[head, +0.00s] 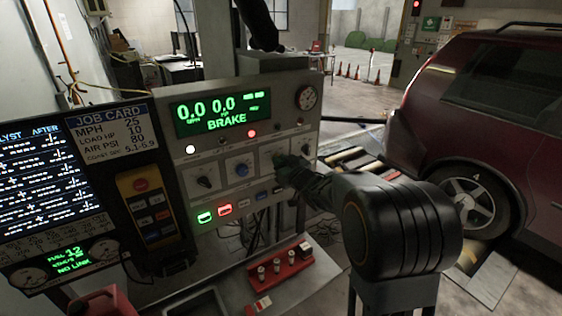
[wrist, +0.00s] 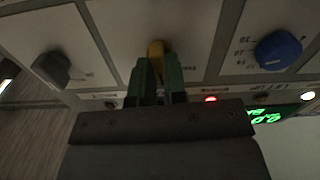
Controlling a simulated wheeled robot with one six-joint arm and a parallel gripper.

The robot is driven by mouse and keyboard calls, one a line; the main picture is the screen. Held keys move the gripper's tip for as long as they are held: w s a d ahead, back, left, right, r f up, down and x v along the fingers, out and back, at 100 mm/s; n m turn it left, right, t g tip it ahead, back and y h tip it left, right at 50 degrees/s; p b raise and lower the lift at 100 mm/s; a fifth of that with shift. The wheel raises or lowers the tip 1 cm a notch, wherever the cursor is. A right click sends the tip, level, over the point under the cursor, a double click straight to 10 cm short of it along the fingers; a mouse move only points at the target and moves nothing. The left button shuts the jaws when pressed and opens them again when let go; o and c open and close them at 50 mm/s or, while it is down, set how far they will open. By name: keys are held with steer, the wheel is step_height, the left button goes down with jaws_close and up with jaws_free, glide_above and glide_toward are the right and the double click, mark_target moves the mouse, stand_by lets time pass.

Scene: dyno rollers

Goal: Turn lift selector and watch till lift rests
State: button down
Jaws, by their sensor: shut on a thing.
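My gripper (head: 284,166) is at the front of the grey control console (head: 190,150), right of its blue dial. In the wrist view my gripper (wrist: 158,78) has its green fingers closed around a yellow selector knob (wrist: 157,49). A blue dial (wrist: 278,48) is to its right and a black knob (wrist: 52,67) to its left. In the head view my gripper hides the held knob. The label and pointing of the knob cannot be read. The console display (head: 222,110) shows 0.0, 0.0 and BRAKE in green.
A dark red car (head: 480,110) stands at right, its wheel (head: 468,205) by the rollers (head: 358,160). A job card (head: 110,133), screen (head: 35,180) and hand pendant (head: 148,208) are at left. A red block (head: 285,270) with small pegs lies on the shelf below.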

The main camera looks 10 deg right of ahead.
steer(key=shift+d+m+p, duration=0.15)
steer(key=shift+m+p, duration=1.25)
steer(key=shift+m, duration=3.1)
steer(key=c, duration=1.2)
jaws_free()
steer(key=shift+o, duration=0.2)
steer(key=b+v, duration=0.2)
steer(key=v, duration=1.1)
steer(key=shift+s, duration=0.35)
steer(key=shift+d, duration=0.15)
